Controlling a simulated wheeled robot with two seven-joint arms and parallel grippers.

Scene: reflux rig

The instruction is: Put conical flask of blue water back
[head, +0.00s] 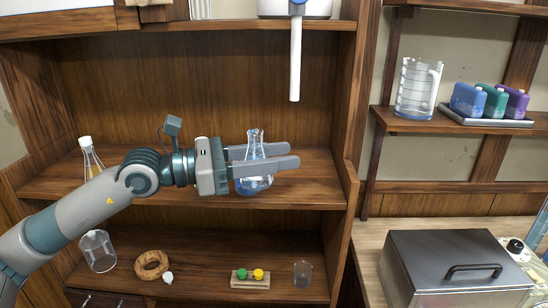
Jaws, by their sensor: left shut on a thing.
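A clear conical flask with blue water (253,185) is upright at the middle shelf of the wooden cabinet. My left gripper (275,158) reaches in from the left and is shut on the flask. One finger passes in front of the flask and hides part of its body; the narrow neck shows above the fingers. The flask is over the middle shelf (318,180), near its front edge. I cannot tell whether its base touches the shelf. My right gripper does not show.
A white-capped flask of yellow liquid (90,158) stands at the shelf's left, behind my arm. A metal box (450,270) is at right.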

